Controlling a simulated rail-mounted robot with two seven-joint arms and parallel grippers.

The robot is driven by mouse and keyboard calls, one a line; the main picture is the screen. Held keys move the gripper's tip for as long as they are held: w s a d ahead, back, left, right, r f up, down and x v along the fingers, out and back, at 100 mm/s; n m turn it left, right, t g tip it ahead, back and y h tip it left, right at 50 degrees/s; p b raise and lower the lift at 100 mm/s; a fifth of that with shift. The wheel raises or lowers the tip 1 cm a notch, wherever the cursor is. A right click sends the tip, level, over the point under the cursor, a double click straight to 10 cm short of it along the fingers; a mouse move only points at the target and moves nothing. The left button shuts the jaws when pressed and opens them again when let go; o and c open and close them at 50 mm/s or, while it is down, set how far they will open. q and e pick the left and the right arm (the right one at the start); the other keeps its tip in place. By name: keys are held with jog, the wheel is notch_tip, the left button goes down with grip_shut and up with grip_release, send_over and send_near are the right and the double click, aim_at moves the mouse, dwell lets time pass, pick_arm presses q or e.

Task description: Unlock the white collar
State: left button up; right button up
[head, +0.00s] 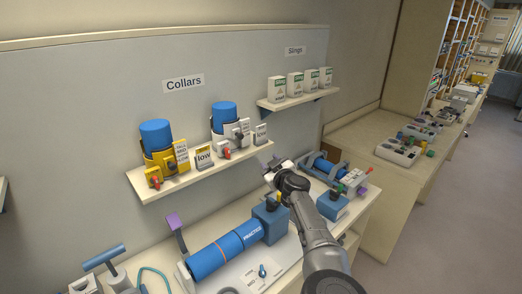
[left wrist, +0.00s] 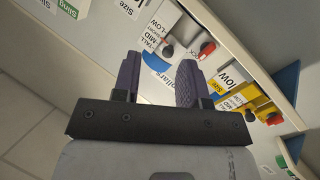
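The white collar (head: 228,137) sits around a blue cylinder (head: 223,114) on the upper shelf, under the "Collars" sign. It has a size plate, a dark knob and a red-ended lever (head: 226,154). My right gripper is not in view.
A yellow collar (head: 160,165) on another blue cylinder stands left of the white one. "Low" cards (head: 204,156) stand on the shelf (head: 200,182). Boxes fill the slings shelf (head: 298,98). Below, a blue practice cylinder (head: 225,250) lies on the bench.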

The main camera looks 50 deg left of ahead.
aim_at(229, 150)
pick_arm(q)
jog(key=s+a+g+y, duration=0.1)
jog(key=s+g+y, duration=0.1)
jog(key=s+g, duration=0.4)
jog(key=shift+m, duration=0.6)
jog(key=a, duration=0.4)
jog(key=a+p, duration=0.1)
jog(key=a, duration=0.4)
jog(key=a+r+p, duration=0.1)
jog(key=a, duration=0.4)
jog(key=shift+s+a, duration=0.1)
jog(key=shift+s, duration=0.1)
jog(key=shift+c, duration=0.3)
jog(key=c, duration=0.6)
